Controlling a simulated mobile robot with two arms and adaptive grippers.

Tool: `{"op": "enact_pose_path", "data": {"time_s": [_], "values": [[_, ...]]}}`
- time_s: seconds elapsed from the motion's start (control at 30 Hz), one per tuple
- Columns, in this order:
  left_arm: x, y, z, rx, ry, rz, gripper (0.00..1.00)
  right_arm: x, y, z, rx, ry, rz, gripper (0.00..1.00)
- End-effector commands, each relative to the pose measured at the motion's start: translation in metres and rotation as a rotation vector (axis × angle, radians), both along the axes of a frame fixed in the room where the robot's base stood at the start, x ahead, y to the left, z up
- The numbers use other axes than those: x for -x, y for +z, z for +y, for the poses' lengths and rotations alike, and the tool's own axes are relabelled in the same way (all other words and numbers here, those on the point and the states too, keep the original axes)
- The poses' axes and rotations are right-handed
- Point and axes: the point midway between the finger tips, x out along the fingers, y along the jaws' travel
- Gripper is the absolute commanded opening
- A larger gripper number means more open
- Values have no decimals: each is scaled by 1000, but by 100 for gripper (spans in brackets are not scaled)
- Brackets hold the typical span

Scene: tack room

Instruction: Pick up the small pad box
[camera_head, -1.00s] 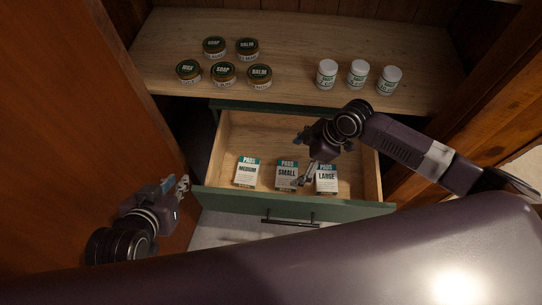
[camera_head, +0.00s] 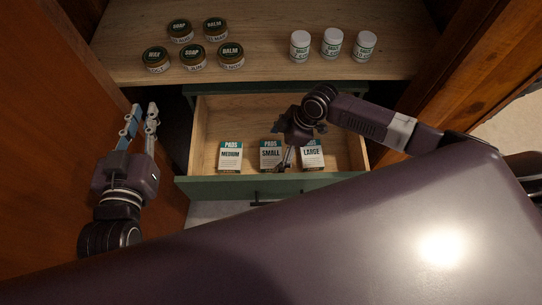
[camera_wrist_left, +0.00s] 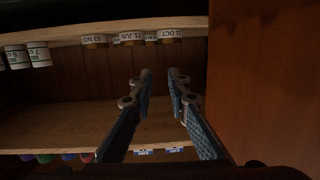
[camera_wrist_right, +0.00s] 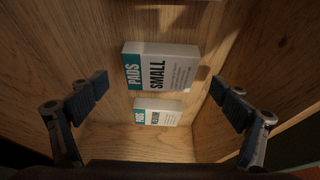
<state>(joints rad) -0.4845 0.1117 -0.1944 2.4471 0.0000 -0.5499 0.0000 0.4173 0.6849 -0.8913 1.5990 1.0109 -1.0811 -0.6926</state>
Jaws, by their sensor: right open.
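The small pad box (camera_head: 271,153), white with a teal top band, stands in the open drawer between the medium pad box (camera_head: 231,156) and the large pad box (camera_head: 313,157).
The drawer's green front (camera_head: 225,187) is its near edge. Above it, a wooden shelf (camera_head: 262,60) carries several dark-lidded tins (camera_head: 193,57) and three white jars (camera_head: 332,42). A brown wooden panel (camera_head: 50,130) stands at the left, near my left gripper.

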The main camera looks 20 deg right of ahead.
Motion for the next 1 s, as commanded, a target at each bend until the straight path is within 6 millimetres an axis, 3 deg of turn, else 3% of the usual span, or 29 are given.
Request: {"op": "enact_pose_path", "data": {"time_s": [0.3,0.63,1.0], "values": [[-6,48,-8,55,-14,-214,16,-2,-20,8,-1,1,-1,93],[-6,54,-9,61,-16,-240,16,-2,-21,9,-1,1,-1,93],[-6,54,-9,61,-16,-239,16,-2,-21,9,0,0,0,53]]}}
